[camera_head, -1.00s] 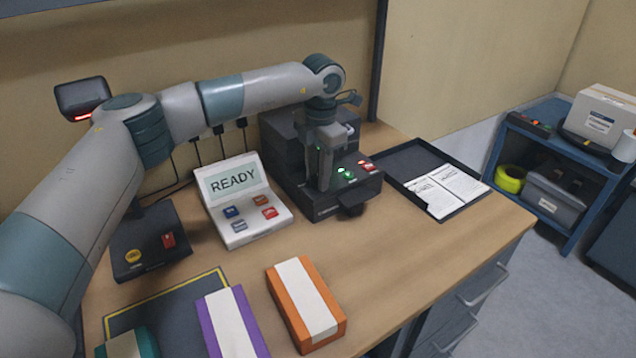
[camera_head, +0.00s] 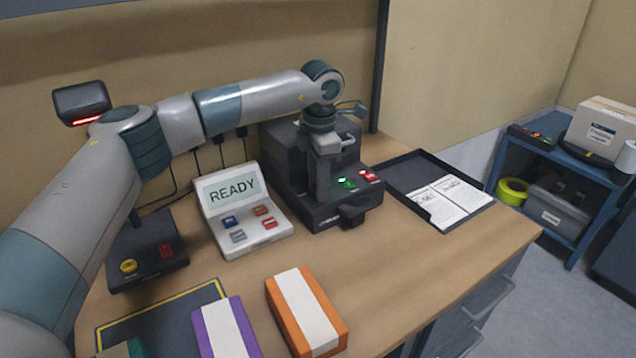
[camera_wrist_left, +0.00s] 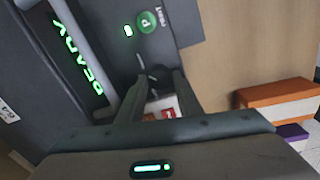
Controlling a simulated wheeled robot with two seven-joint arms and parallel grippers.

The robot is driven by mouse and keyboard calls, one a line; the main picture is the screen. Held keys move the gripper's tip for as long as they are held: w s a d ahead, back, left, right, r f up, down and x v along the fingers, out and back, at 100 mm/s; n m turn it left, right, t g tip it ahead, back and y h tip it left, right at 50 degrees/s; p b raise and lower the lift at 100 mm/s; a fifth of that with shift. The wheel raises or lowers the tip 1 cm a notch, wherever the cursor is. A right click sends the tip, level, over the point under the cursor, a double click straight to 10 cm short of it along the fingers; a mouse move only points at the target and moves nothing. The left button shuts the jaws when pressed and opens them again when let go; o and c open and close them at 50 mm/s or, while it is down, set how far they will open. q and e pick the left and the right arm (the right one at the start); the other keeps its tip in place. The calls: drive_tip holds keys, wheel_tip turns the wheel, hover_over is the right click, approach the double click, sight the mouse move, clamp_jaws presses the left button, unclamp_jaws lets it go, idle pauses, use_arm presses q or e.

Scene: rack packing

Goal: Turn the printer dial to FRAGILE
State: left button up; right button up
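The black label printer (camera_head: 345,218) stands at the back of the bench, with a lit green button (camera_head: 347,183) and red buttons on top. My left gripper (camera_head: 323,195) points down over its top, left of the green button. In the left wrist view my left gripper's fingers (camera_wrist_left: 158,90) stand apart on either side of a small dark knob (camera_wrist_left: 153,74), apparently the dial. Whether they press on it is unclear. The dial's setting cannot be read. Green READY text (camera_wrist_left: 80,55) and the green print button (camera_wrist_left: 149,22) show nearby. My right gripper is out of view.
A white console (camera_head: 240,212) reading READY stands left of the printer. A black tray (camera_head: 405,172) with printed sheets lies right. Orange (camera_head: 306,310) and purple (camera_head: 226,328) boxes lie in front. A dark button box (camera_head: 145,258) is at left. The bench's front right is clear.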

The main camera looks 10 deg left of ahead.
use_arm(q)
drive_tip(key=shift+o, duration=1.1)
drive_tip(key=shift+s+r, duration=0.1)
